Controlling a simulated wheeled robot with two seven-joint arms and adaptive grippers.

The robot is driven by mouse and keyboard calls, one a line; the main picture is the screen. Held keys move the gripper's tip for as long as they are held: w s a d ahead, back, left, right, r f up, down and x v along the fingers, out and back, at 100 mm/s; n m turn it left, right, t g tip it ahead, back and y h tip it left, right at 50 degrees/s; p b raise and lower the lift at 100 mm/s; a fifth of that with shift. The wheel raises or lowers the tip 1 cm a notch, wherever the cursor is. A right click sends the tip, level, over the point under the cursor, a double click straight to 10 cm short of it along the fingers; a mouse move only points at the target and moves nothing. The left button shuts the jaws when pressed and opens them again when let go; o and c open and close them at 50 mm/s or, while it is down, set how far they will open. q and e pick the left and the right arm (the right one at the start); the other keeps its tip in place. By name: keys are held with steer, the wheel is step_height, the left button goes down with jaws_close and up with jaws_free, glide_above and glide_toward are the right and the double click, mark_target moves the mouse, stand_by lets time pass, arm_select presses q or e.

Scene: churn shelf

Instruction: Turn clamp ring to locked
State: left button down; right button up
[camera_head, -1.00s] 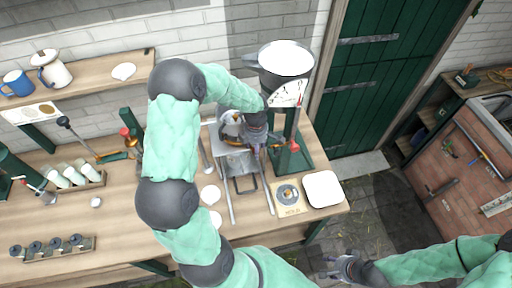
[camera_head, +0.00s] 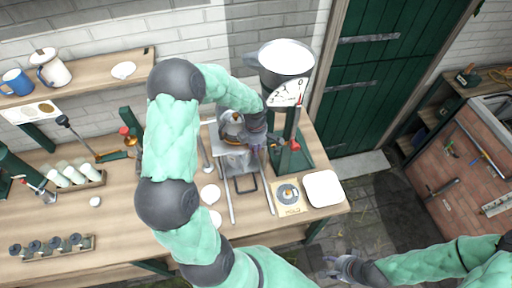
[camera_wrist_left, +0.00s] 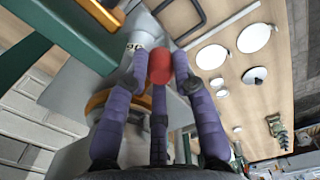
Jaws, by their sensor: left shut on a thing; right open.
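The churn (camera_head: 231,122) stands on a grey stand on the workbench, partly behind my left gripper. An orange-brown band, seemingly the clamp ring (camera_wrist_left: 97,101), curves around it in the left wrist view. My left gripper (camera_head: 279,143) is beside the churn, on its right. In the left wrist view its purple fingers (camera_wrist_left: 160,75) are closed about a red knob (camera_wrist_left: 161,65). How the knob joins the ring is hidden, and I cannot read the ring's lock position. My right gripper (camera_head: 343,268) is open and empty, low in the head view, away from the bench.
A scale with a large pan (camera_head: 284,62) and green base stands right of the churn, close to my left gripper. A white square dish (camera_head: 323,189) and a marked plate (camera_head: 288,195) lie in front.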

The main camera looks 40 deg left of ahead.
arm_select(q)
steer(key=s+a+m+b, duration=0.3)
steer(key=s+m, duration=0.3)
steer(key=shift+s+a+f+m+b, duration=0.15)
steer(key=shift+s+a+m+b, duration=0.1)
steer(key=shift+a+m+b, duration=0.15)
stand_by(0.5)
steer(key=c, duration=1)
jaws_free()
step_height(320, 180, up, 12)
